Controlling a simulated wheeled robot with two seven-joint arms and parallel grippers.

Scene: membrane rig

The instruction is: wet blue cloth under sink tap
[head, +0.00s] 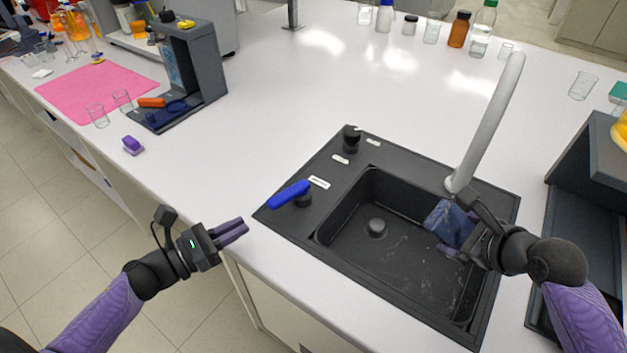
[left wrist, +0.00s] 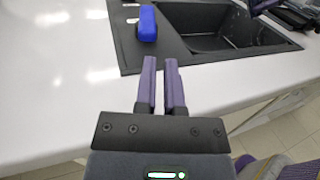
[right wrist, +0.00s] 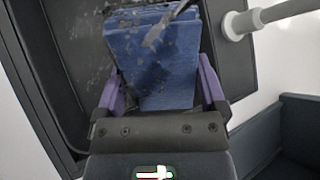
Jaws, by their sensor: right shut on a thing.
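The blue cloth (head: 449,224) is in my right gripper (head: 462,243), which is shut on it over the right part of the sink basin (head: 345,222). The cloth hangs just below the outlet of the white tap (head: 490,120). In the right wrist view the cloth (right wrist: 160,65) shows dark patches and a dark streak between the purple fingers. The blue tap lever (head: 289,194) stands on the sink's left rim and also shows in the left wrist view (left wrist: 147,24). My left gripper (head: 243,228) is empty at the counter's front edge, its fingers a narrow gap apart.
A grey stand (head: 195,65) and a pink mat (head: 95,95) are at the back left. Bottles (head: 459,29) line the far edge. A grey rig (head: 585,170) stands right of the sink. The counter's middle is clear.

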